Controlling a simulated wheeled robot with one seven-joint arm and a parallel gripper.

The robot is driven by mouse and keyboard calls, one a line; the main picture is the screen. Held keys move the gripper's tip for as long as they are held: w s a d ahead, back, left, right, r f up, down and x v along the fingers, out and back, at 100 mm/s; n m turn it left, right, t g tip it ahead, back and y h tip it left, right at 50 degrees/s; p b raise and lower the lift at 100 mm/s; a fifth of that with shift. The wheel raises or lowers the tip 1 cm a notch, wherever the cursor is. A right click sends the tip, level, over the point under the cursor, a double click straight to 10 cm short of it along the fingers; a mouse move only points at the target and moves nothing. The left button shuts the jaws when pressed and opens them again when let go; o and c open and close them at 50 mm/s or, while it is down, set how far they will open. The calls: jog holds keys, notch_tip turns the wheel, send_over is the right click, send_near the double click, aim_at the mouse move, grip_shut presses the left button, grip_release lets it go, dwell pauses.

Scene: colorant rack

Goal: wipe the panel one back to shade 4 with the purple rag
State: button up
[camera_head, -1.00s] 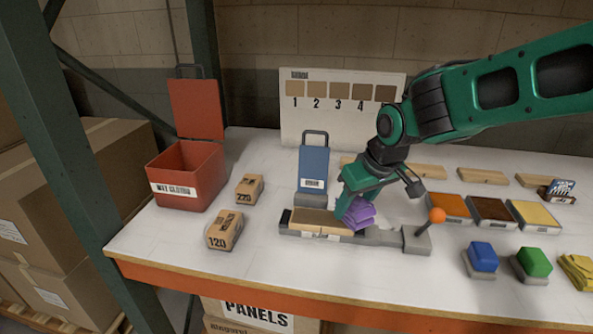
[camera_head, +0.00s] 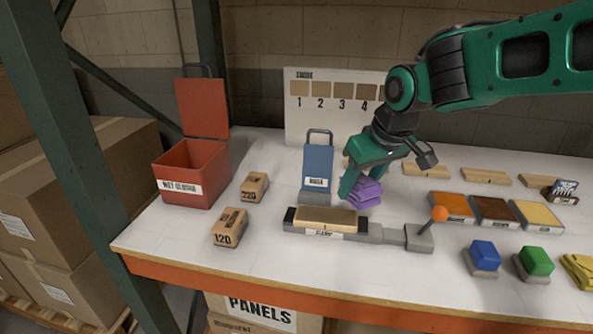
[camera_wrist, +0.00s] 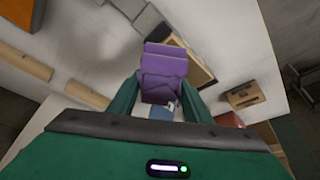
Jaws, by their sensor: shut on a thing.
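My gripper (camera_head: 352,186) is shut on the purple rag (camera_head: 366,193) and holds it just behind and above the right end of the panel. The rag is folded and fills the space between the fingers in the wrist view (camera_wrist: 163,75). The tan wooden panel (camera_head: 325,218) lies flat in a grey holder (camera_head: 378,236) with dark end stops; it shows partly behind the rag in the wrist view (camera_wrist: 198,68). The shade card (camera_head: 310,122) stands at the back with numbered brown swatches that darken to the right. Shades 1 to 4 show; my arm hides the card's right part.
A red open-lidded bin (camera_head: 190,172), a blue upright container (camera_head: 317,168) and cardboard blocks (camera_head: 230,227) stand left. An orange-knobbed lever (camera_head: 438,214) rises beside the holder.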

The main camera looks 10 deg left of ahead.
jog(key=shift+r, duration=1)
